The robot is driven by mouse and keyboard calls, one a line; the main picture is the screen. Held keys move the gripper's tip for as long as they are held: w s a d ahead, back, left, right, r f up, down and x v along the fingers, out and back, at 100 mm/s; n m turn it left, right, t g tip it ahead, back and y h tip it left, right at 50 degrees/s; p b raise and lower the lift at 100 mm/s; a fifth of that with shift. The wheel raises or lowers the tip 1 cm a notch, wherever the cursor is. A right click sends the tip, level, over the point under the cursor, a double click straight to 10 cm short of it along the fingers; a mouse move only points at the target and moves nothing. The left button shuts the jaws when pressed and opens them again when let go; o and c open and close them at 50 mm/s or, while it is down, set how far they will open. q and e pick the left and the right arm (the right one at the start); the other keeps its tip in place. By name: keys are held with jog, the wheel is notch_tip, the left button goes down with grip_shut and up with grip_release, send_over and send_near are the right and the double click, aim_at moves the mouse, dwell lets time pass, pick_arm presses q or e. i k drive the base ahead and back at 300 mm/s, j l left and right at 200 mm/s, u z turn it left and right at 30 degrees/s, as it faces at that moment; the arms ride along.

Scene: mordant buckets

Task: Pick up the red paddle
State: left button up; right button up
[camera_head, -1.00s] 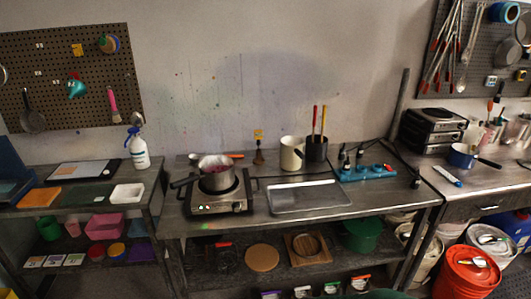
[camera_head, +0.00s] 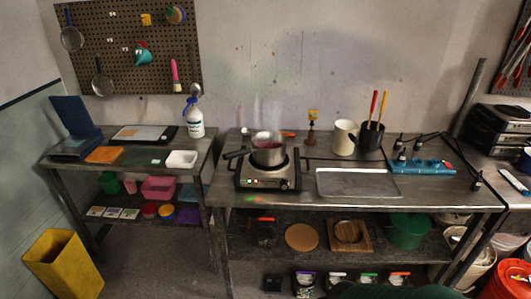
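A stick with a red upper end (camera_head: 374,105), which looks like the red paddle, stands upright in a dark pot (camera_head: 370,138) at the back of the middle bench. A similar stick with a yellow upper end (camera_head: 382,107) stands beside it in the same pot. The lower ends of both sticks are hidden inside the pot. A cream pitcher (camera_head: 344,138) stands just left of the dark pot. Neither of my grippers is in view.
A steaming saucepan (camera_head: 268,150) sits on a hotplate (camera_head: 255,178), left of a metal tray (camera_head: 352,182) on the bench. A blue rack (camera_head: 423,165) is at the right. A yellow bin (camera_head: 62,265) stands on the floor at left. Floor shows between the two benches.

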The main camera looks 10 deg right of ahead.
aim_at(376, 92)
jog(key=i+l, duration=0.7)
jog(key=l, duration=0.2)
